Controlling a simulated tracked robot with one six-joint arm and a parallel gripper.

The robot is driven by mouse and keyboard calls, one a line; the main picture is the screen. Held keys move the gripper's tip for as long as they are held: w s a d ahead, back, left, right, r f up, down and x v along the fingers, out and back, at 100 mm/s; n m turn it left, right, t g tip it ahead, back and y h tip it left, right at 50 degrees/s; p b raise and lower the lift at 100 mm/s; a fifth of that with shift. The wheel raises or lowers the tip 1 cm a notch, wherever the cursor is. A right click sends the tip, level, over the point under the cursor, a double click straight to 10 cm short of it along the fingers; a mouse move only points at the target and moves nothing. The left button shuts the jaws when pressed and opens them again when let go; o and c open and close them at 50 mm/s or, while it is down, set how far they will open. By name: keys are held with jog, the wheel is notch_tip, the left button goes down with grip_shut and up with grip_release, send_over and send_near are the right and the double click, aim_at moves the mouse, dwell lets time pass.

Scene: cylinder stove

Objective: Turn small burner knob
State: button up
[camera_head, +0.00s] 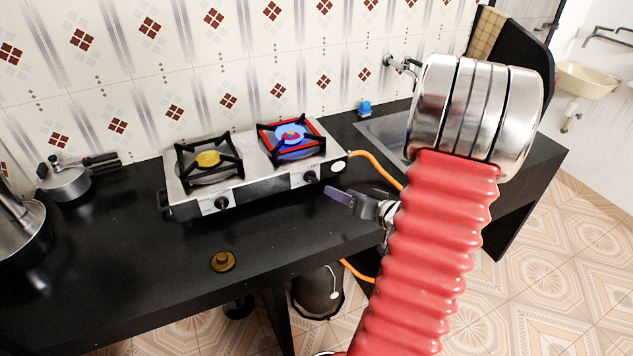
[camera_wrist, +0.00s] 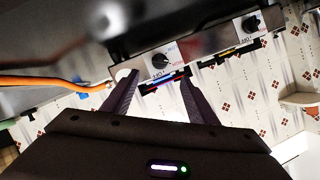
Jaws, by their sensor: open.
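A two-burner stove (camera_head: 258,181) stands on the black counter. Its right burner (camera_head: 291,135) shows a blue flame and red bars; its left burner (camera_head: 207,160) has a yellow cap and no visible flame. The front panel carries a left knob (camera_head: 222,203) and a right knob (camera_head: 311,177). In the upturned wrist view the right knob (camera_wrist: 159,60) appears between and beyond my fingertips, and the left knob (camera_wrist: 250,23) is farther right. My gripper (camera_head: 332,191) is open and empty, in front of the stove's right end, apart from the knobs. I cannot tell which burner is smaller.
An orange hose (camera_head: 372,160) runs from the stove's right end. A brass-coloured disc (camera_head: 222,261) lies on the counter (camera_head: 130,240) near its front edge. A pressure cooker (camera_head: 65,180) stands left, and a sink (camera_head: 385,138) is right. The counter before the stove is mostly clear.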

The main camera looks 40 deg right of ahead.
aim_at(315, 181)
jog(key=x, duration=1.3)
jog(key=shift+w+f, duration=0.2)
jog(key=shift+w, duration=0.1)
jog(key=c, duration=1.1)
jog(key=shift+o, duration=0.2)
jog(key=shift+s+d, duration=0.1)
jog(key=shift+d, duration=0.15)
jog(key=shift+a, duration=0.1)
